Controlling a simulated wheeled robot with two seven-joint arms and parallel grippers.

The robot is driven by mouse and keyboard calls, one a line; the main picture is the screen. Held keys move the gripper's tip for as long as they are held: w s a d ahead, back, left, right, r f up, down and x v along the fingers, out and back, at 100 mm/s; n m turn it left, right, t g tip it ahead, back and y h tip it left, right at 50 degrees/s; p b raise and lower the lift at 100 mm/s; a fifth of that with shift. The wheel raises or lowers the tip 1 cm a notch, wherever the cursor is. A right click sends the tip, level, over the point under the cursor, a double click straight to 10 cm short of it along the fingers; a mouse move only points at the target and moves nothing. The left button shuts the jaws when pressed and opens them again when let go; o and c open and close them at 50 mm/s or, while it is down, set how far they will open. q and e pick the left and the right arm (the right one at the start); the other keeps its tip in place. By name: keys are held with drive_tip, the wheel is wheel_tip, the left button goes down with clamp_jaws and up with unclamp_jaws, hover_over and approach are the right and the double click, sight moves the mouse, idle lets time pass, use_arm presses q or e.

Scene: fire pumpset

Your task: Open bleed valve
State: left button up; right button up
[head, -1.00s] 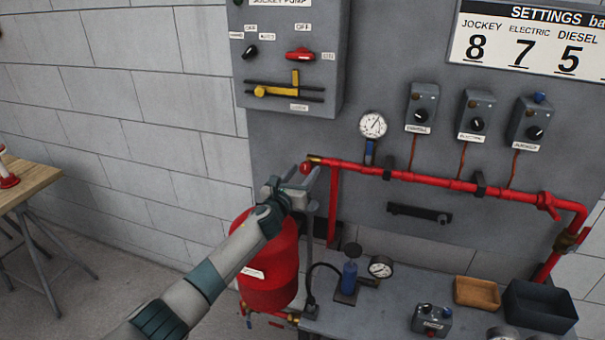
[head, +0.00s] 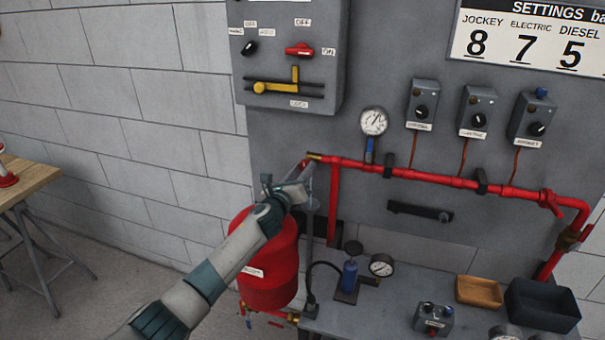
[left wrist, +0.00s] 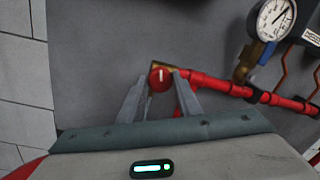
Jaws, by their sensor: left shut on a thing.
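The bleed valve is a round red knob with a white mark (left wrist: 161,76), on a brass fitting at the left end of the red pipe (head: 400,174). In the left wrist view it sits between my fingertips, its white mark nearly upright in the picture. My left gripper (left wrist: 160,88) is shut on this knob. In the head view my left gripper (head: 300,184) is at the pipe's left end and hides most of the knob; the brass fitting (head: 315,157) shows just above it. My right gripper is in neither view.
A pressure gauge (head: 374,122) stands above the pipe. A red tank (head: 268,268) is below my left arm. A grey bench (head: 380,318) carries a blue pump (head: 349,277), a small gauge (head: 381,265) and trays. A control cabinet (head: 290,60) hangs above.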

use_arm(q)
drive_tip(key=n+y+b, duration=0.1)
drive_tip(key=n+b, duration=0.2)
drive_tip(key=n, duration=1)
drive_tip(key=n+t+y+b, duration=0.1)
drive_tip(key=n+b, duration=0.2)
drive_tip(key=n, duration=1.1)
drive_tip(key=shift+d+f, duration=0.1)
drive_tip(key=shift+d, duration=0.1)
drive_tip(key=shift+n, duration=0.3)
drive_tip(key=o, duration=1.1)
drive_tip(key=shift+c, duration=0.2)
drive_tip(key=shift+s, duration=0.15)
